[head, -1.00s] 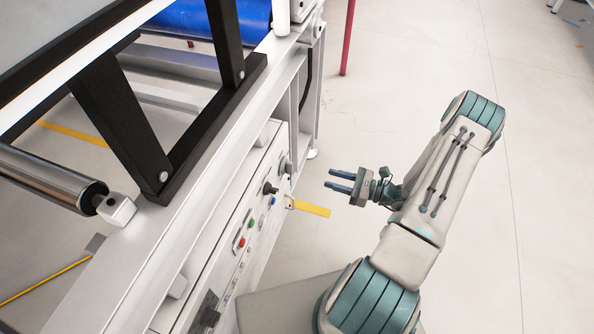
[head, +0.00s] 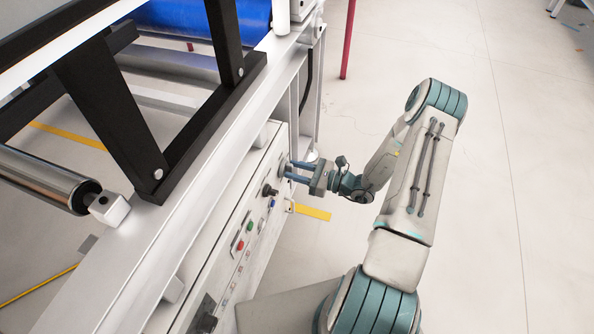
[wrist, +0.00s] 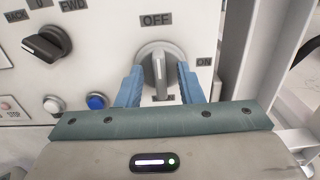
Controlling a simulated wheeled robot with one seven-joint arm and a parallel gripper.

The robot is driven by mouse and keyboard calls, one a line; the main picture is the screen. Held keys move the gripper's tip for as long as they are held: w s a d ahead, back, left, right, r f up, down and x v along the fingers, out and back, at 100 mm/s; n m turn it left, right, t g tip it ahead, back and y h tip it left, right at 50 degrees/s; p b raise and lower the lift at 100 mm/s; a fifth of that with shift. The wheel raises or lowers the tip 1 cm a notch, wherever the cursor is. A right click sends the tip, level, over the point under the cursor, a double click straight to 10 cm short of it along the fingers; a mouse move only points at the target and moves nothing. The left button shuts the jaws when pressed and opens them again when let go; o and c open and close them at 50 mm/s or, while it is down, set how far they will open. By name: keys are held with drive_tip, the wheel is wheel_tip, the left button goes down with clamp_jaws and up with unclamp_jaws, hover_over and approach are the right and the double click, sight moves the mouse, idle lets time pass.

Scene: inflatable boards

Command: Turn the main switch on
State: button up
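The main switch (wrist: 160,72) is a grey rotary knob on the white control panel, with its handle upright toward the OFF label.
A black selector knob (wrist: 42,44) marked FWD is left of the switch, with a white button (wrist: 53,105) and a blue button (wrist: 97,102) below. The machine frame (head: 215,155) runs beside the panel. Open floor (head: 420,45) lies to the right.

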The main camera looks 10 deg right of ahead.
clamp_jaws()
drive_tip(key=m+p, duration=0.2)
drive_tip(key=m, duration=0.4)
drive_tip(key=m+p, duration=0.2)
drive_tip(key=m, duration=0.4)
drive_tip(key=m+p, duration=0.3)
drive_tip(key=m, duration=0.2)
drive_tip(key=shift+w+d+f+m, duration=0.2)
drive_tip(key=shift+w+f+m, duration=0.1)
drive_tip(key=shift+m, duration=0.1)
drive_tip(key=shift+s, duration=0.1)
idle(0.3)
unclamp_jaws()
